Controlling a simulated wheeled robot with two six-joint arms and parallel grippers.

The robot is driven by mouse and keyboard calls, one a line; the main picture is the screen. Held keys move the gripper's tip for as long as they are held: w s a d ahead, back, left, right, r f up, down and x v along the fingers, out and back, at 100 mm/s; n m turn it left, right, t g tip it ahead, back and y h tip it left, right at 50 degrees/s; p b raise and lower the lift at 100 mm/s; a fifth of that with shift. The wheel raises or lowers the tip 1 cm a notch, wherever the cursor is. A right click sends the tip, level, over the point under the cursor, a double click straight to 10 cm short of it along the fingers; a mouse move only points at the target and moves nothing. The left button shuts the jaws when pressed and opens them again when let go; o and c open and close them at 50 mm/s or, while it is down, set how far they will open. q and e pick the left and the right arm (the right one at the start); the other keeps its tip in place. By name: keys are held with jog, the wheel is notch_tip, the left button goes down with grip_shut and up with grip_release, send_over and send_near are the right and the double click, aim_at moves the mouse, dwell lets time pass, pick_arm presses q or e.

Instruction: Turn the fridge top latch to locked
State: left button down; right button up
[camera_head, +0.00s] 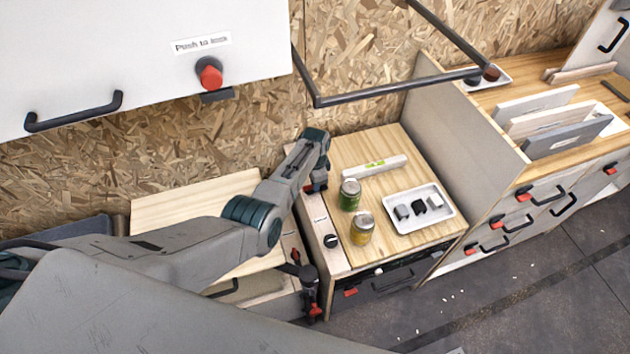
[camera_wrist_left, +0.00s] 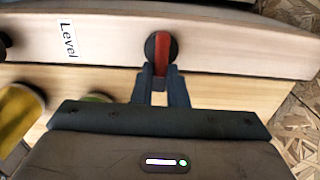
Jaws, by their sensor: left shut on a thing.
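My left gripper (camera_wrist_left: 161,88) is shut on a small red latch handle (camera_wrist_left: 162,52) with a round black base, set in a pale wooden strip. In the left wrist view the handle stands upright in the picture, across the strip's length. A label reading "Level" (camera_wrist_left: 68,40) is on the strip to its left. In the head view my left gripper (camera_head: 316,188) is at the far left side of the low wooden counter (camera_head: 370,150), and it hides most of the handle. I cannot tell from the label whether this handle is the fridge top latch. My right gripper is not in view.
A green can (camera_head: 350,195), a yellow can (camera_head: 362,229) and a white tray (camera_head: 440,215) with small blocks stand on the counter near my gripper. A black knob (camera_head: 330,241) sits on the strip. A white cabinet (camera_head: 130,50) and dark rail (camera_head: 400,88) hang above.

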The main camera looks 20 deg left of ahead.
pick_arm(q)
jog(key=c, duration=1.4)
grip_release()
jog(key=shift+c, duration=0.2)
notch_tip(320, 180, up, 11)
jog(key=shift+f, duration=0.1)
